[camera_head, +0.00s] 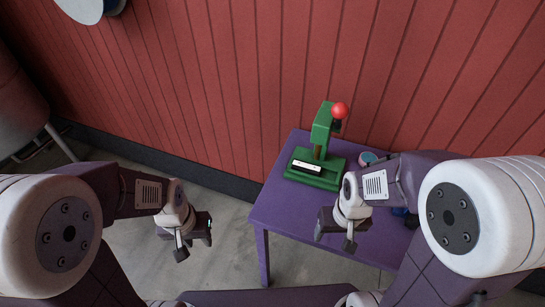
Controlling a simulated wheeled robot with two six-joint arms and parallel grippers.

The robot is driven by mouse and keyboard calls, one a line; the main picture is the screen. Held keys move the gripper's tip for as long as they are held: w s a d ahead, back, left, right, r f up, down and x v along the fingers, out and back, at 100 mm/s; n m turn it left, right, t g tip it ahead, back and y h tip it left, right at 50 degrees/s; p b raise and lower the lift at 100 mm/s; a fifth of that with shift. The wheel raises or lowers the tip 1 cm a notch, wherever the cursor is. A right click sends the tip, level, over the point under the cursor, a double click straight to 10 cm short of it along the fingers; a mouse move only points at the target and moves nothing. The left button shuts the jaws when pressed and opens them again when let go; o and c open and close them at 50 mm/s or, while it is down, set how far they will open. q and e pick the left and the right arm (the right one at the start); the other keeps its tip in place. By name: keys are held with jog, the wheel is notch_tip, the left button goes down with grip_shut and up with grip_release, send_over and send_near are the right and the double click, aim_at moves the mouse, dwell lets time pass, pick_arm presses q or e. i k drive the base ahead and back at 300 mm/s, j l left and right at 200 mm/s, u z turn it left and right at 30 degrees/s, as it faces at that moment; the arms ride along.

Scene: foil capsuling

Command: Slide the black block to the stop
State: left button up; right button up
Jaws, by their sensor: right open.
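A green press-like fixture (318,150) with a red ball knob (340,110) stands upright on the purple table, near the wall. A small dark piece (335,126) sits just below the knob; I cannot tell whether it is the black block. No separate black block or stop can be made out clearly. My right gripper (335,236) is open and empty above the front of the table, in front of the fixture. My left gripper (195,242) looks open and empty, left of the table over the floor.
The purple table (271,206) has free room at its left front. A blue item (399,211) shows beneath that arm. A red panelled wall (240,80) rises behind the table.

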aim_at(299, 165)
jog(key=i+j+z, duration=0.15)
jog(key=j+z, duration=0.3)
jog(key=j, duration=0.5)
jog(key=j+z, duration=0.45)
jog(key=j, duration=0.45)
jog(key=k+j+z, duration=0.15)
jog(key=j+z, duration=0.35)
jog(key=j, duration=0.45)
jog(key=i+j+z, duration=1.1)
jog(key=j, duration=0.3)
jog(key=i+z, duration=0.15)
